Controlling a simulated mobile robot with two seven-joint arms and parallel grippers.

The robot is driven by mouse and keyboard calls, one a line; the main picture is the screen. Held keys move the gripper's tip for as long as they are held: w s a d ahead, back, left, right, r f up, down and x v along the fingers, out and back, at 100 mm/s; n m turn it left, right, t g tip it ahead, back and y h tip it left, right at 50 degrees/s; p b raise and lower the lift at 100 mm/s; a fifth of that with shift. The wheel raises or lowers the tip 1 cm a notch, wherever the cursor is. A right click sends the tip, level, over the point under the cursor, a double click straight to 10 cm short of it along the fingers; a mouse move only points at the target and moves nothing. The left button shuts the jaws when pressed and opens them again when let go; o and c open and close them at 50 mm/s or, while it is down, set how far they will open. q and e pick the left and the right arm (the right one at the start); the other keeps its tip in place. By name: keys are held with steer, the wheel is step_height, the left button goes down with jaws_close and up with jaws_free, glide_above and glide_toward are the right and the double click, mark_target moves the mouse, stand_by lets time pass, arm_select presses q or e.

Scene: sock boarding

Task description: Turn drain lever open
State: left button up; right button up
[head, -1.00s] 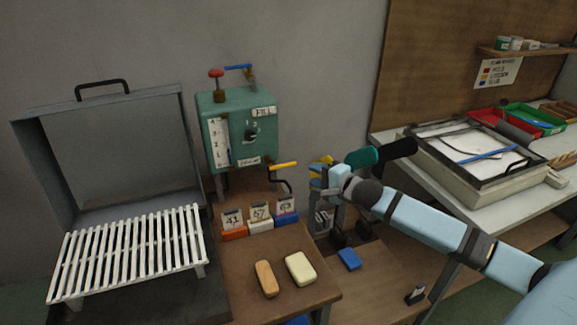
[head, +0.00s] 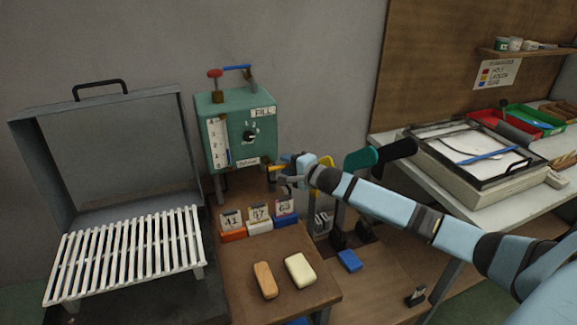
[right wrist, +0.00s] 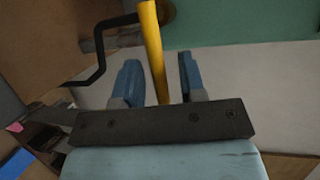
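The drain lever (head: 273,168) has a yellow handle and sits at the lower right of the green box (head: 238,117), near its lower label. In the right wrist view the yellow handle (right wrist: 153,50) runs between my two blue fingers, with a dark bent rod beside it. My right gripper (head: 284,174) is at the lever and partly hides it in the head view. Its fingers (right wrist: 157,75) are apart, with a visible gap on each side of the handle. My left gripper is in neither view.
A blue lever (head: 238,67) and a red knob (head: 215,73) top the green box. Numbered tags on small blocks (head: 259,226) stand below my gripper. Teal (head: 361,158) and black (head: 397,149) boards stand close to my right arm.

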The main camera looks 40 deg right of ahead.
steer(key=c, duration=0.7)
jaws_close()
